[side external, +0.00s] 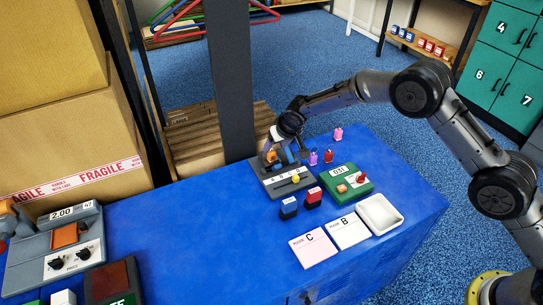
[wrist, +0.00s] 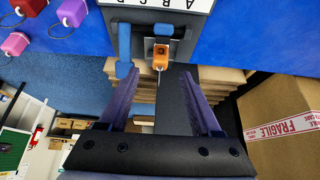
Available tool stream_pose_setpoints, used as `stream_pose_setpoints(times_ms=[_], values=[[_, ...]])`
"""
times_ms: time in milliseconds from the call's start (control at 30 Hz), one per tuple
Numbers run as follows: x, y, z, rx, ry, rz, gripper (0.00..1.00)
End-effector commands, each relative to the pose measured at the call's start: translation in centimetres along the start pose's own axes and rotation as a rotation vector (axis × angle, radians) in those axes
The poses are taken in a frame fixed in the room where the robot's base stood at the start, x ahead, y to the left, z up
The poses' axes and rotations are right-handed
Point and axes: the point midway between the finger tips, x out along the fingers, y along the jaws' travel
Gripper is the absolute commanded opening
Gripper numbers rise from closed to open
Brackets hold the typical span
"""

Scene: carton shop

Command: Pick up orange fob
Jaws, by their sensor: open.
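The orange fob (wrist: 160,57) sits on a grey device (wrist: 190,24) with a lettered strip, seen in the wrist view. It also shows as a small orange patch in the side view (side external: 271,156), at the back of that device (side external: 278,186), partly hidden by my gripper. My gripper (wrist: 160,72) is open, one finger to each side of the fob's line in the wrist view. In the side view my gripper (side external: 280,153) is low over the back of the device. I cannot tell whether the fingers touch the fob.
Purple (side external: 313,158), red (side external: 328,156) and pink (side external: 338,134) fobs lie right of the device. A green device (side external: 345,184), two small blocks, cards and a white tray (side external: 380,214) are nearby. A dark post (side external: 231,80) stands behind. The blue table's left-middle is clear.

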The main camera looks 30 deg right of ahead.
Motion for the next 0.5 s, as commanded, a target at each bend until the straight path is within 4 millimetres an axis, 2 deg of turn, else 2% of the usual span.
stream_pose_setpoints(times_ms=[167,500], values=[[1.1,0.0,0.0,0.001,0.000,0.000,0.65],[4.9,0.0,-0.2,0.000,0.001,0.000,0.65]])
